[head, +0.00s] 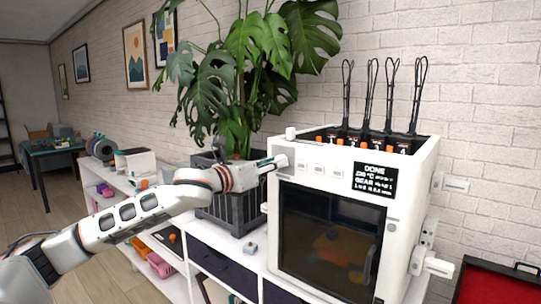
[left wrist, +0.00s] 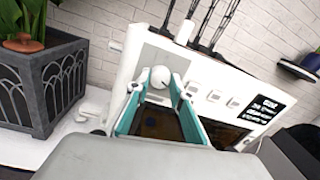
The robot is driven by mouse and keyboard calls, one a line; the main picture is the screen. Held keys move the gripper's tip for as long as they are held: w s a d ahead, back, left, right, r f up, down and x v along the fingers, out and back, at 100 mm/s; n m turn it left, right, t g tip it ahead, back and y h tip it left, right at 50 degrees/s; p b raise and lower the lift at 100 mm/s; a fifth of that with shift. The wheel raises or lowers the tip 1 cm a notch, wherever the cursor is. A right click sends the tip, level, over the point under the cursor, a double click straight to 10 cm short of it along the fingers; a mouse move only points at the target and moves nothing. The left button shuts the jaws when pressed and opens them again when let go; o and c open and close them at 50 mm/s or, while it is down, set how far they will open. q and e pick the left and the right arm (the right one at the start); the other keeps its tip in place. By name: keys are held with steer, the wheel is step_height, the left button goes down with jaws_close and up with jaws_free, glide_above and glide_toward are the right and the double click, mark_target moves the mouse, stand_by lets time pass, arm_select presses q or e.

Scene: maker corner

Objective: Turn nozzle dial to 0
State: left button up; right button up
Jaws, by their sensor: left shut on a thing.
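The white 3D printer (head: 408,215) stands on the white shelf unit, with a dark screen (head: 375,181) whose top line reads DONE. My left gripper (head: 277,162) is at the upper left of its front panel. In the left wrist view, a round white dial (left wrist: 160,77) sits between the teal-edged fingertips of my left gripper (left wrist: 159,82), which are shut on it. A dark line shows on the dial's face; I cannot read its setting. The dial is mostly hidden by the gripper in the head view. My right gripper is not in view.
Small white buttons (head: 318,169) sit right of the dial. The dark glass door (head: 328,243) below is shut. A potted plant in a dark planter (head: 232,209) stands close left of the printer, behind my left arm. A red-lined case (head: 497,284) lies at right.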

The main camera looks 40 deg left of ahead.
arm_select(q)
steer(key=n+p, duration=0.5)
steer(key=n, duration=0.6)
steer(key=n+y+p, duration=0.1)
steer(key=n+p, duration=0.4)
steer(key=n, duration=0.7)
steer(key=shift+d+n+t+y, duration=0.15)
steer(key=shift+n+t+y, duration=0.15)
steer(key=shift+t, duration=0.1)
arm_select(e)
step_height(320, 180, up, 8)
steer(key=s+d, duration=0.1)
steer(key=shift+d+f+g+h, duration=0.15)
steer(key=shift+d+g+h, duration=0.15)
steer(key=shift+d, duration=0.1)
arm_select(q)
steer(key=o, duration=1.1)
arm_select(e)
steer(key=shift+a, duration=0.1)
arm_select(q)
steer(key=shift+s, duration=0.1)
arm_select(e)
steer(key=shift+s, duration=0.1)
